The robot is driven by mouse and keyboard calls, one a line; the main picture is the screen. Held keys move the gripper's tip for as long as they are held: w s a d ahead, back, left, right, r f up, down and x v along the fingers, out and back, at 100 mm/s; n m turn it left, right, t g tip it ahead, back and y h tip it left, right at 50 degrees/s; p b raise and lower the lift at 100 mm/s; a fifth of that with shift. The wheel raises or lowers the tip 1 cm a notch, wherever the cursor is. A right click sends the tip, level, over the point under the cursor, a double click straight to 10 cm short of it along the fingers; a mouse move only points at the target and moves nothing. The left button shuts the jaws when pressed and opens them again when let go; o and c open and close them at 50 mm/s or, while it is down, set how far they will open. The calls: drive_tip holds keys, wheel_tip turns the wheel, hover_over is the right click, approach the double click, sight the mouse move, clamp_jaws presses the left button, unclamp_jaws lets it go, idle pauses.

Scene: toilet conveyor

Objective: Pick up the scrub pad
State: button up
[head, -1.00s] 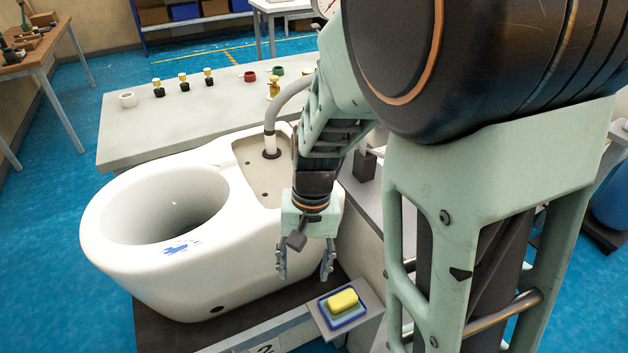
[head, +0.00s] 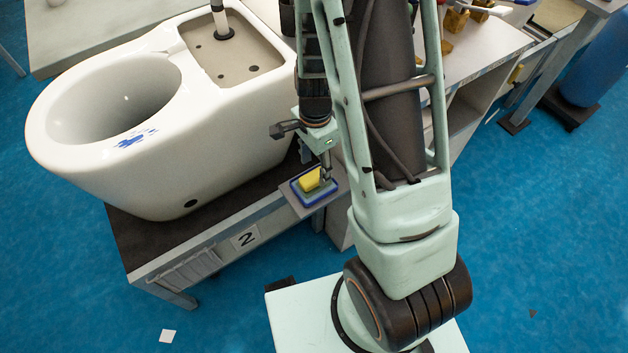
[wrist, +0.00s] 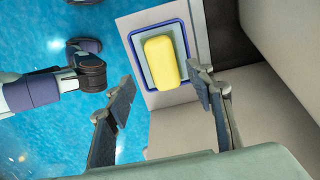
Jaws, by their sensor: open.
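The scrub pad is a yellow rounded block (head: 309,180) lying in a small blue-rimmed tray (head: 299,195) on a grey side shelf at the bench corner. In the wrist view the pad (wrist: 160,62) is near the top middle, inside the tray's rim (wrist: 132,50). My gripper (head: 324,168) is just above the tray and slightly right of the pad in the head view, partly hiding it. In the wrist view my gripper (wrist: 164,84) is open, its fingers spread to either side below the pad, with nothing between them. Contact with the pad is not visible.
A large white toilet bowl (head: 215,110) with blue smears on its rim stands on the dark bench (head: 133,240) left of the shelf. A side bench (head: 495,48) holding objects is at upper right. Blue floor is open in front.

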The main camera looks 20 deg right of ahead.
sight(314, 175)
drive_tip(key=shift+w+a+f+b, duration=0.1)
drive_tip(key=shift+f+b, duration=0.1)
drive_tip(key=shift+f, duration=0.7)
drive_tip(key=shift+w+d+f+b, duration=0.1)
drive_tip(key=shift+f+b, duration=0.1)
drive_tip(key=shift+f, duration=0.7)
drive_tip(key=shift+w+a+f+b, duration=0.1)
drive_tip(key=shift+f+b, duration=0.1)
drive_tip(key=shift+f, duration=0.7)
drive_tip(key=shift+c, duration=0.3)
drive_tip(key=c, duration=1.2)
drive_tip(key=shift+r, duration=0.1)
